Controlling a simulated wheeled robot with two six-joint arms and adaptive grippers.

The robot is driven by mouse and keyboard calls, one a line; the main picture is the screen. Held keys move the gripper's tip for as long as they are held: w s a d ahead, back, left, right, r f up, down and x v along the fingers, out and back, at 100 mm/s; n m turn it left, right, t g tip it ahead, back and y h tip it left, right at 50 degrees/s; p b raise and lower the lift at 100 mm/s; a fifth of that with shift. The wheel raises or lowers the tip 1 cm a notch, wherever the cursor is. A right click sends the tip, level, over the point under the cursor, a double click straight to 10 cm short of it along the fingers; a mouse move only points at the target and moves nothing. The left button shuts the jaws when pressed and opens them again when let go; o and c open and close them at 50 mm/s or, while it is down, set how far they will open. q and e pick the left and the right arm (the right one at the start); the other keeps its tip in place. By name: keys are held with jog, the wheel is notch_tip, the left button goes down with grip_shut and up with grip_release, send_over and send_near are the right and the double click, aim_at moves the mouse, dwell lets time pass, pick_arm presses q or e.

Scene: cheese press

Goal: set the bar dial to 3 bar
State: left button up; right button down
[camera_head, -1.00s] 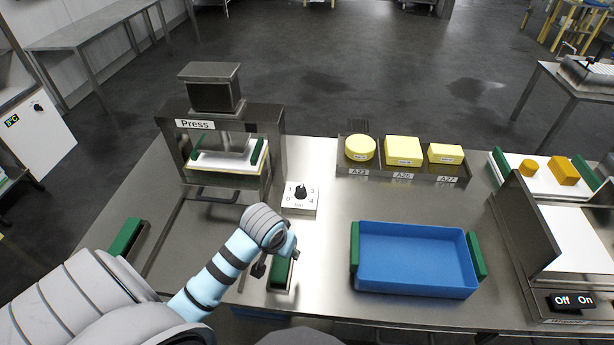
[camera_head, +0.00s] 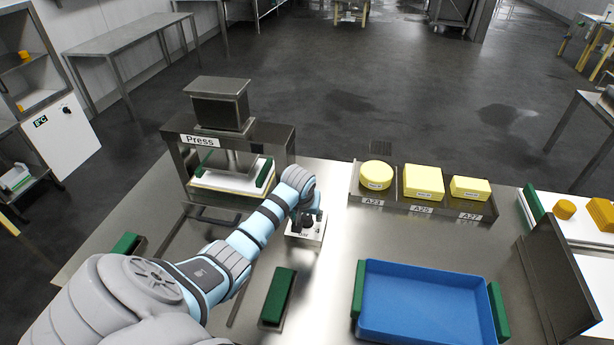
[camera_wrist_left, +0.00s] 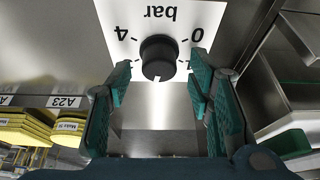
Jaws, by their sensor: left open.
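The bar dial (camera_head: 307,223) is a black round knob on a white plate, partly covered by my left gripper (camera_head: 308,213) in the head view. In the left wrist view the dial (camera_wrist_left: 158,57) appears upside down, with "bar", 4 and 0 readable and the other numbers mostly hidden. A pale mark on the knob points to the bottom of the picture, away from the word "bar". My left gripper (camera_wrist_left: 160,88) is open, with one green-padded finger to each side of the knob and gaps between. My right gripper is not in view.
The press (camera_head: 215,130) stands behind and left of the dial.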

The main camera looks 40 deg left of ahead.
pick_arm(q)
jog(key=shift+w+f, duration=0.25)
jog(key=shift+f, duration=0.25)
jog(key=shift+s+r, duration=0.15)
jog(key=shift+s, duration=0.05)
jog(key=shift+c, duration=1)
grip_shut()
